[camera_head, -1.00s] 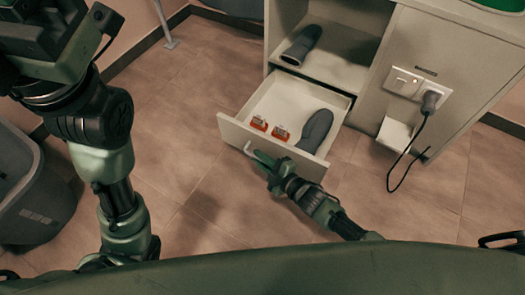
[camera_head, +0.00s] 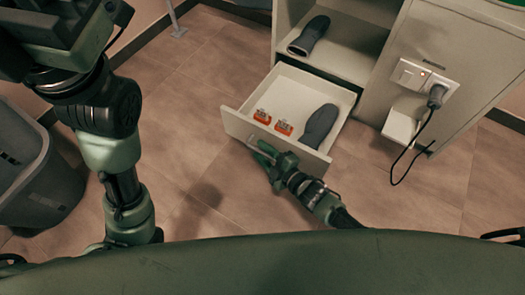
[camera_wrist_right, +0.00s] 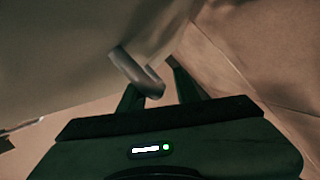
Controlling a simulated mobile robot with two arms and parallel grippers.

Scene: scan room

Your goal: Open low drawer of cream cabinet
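The cream cabinet (camera_head: 433,40) stands at the upper right in the head view. Its low drawer (camera_head: 240,122) is pulled well out, with its inside showing. The drawer's grey handle (camera_wrist_right: 137,72) shows in the right wrist view, close ahead of the fingers. My right gripper (camera_head: 262,153) is in front of the drawer front at the handle, and its fingers (camera_wrist_right: 160,90) are spread apart. The handle's end lies near the gap between them; I cannot tell whether they touch it. My left gripper is out of view; only my left arm shows.
Two orange-and-white items (camera_head: 283,127) and a dark grey shoe (camera_head: 320,124) lie in the drawer. Another dark shoe (camera_head: 309,36) is on the shelf above. A plug with a hanging cord (camera_head: 427,125) is at right, a grey bin (camera_head: 40,175) at left. Tiled floor lies clear between.

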